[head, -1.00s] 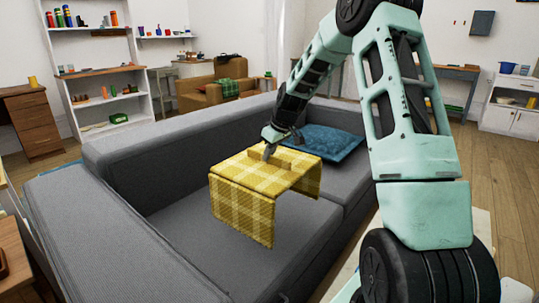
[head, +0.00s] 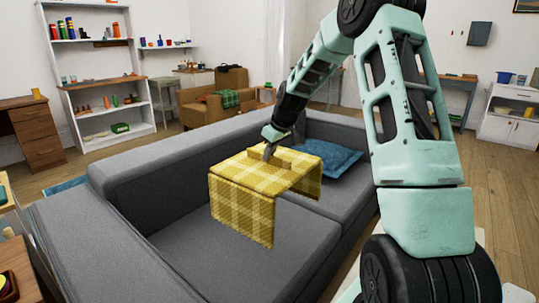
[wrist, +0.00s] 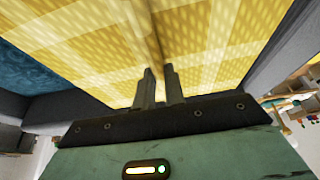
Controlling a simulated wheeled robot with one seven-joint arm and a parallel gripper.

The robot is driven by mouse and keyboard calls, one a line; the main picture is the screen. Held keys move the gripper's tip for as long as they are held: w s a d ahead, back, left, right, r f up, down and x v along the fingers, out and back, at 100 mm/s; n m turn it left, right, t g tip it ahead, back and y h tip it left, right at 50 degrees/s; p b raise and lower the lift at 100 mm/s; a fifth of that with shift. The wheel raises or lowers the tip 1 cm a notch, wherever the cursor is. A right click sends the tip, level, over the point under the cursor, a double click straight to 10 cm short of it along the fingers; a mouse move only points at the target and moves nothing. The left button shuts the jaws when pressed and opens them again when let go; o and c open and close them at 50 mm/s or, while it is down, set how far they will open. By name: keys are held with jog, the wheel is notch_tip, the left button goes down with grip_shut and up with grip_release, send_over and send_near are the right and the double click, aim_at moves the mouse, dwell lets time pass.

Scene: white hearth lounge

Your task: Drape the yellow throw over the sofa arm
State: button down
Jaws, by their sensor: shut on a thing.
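The yellow checked throw (head: 245,199) hangs from my gripper (head: 267,155) above the sofa seat, its sides folded down. My gripper is shut on a raised ridge along the middle of the throw. In the wrist view the throw (wrist: 215,45) fills the space past the fingers, and my gripper (wrist: 160,78) pinches its fold. The grey sofa (head: 130,175) has its near arm (head: 95,255) at the lower left, apart from the throw.
A blue cushion (head: 330,157) lies on the sofa seat behind the throw. A brown armchair (head: 213,100) with a green cloth stands farther back. A white shelf (head: 107,92) and a wooden drawer unit (head: 35,130) stand at the left. The near sofa arm's top looks bare.

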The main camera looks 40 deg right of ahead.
notch_tip(320, 180, up, 12)
jog(key=p, duration=0.8)
jog(key=shift+p, duration=0.35)
jog(key=shift+a+f, duration=0.1)
dwell(0.7)
